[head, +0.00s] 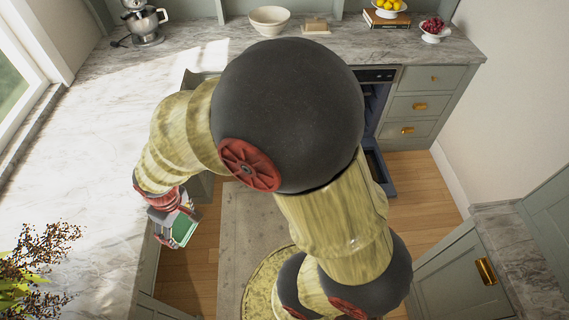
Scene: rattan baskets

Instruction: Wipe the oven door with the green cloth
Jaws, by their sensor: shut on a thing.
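My gripper (176,222) is at the left, beside the edge of the marble counter and above the wooden floor. It is shut on the green cloth (184,230), of which a small green patch shows between the fingers. The oven (376,76) is at the back, right of the middle, and only its dark control strip and a part of its front show. A blue-edged panel low at its right (379,167) looks like the oven door hanging open. My arm hides most of the oven and the door.
A marble counter (95,130) runs along the left and back. A stand mixer (143,22), a cream bowl (269,20) and fruit dishes stand at the back. Grey drawers (420,105) are right of the oven.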

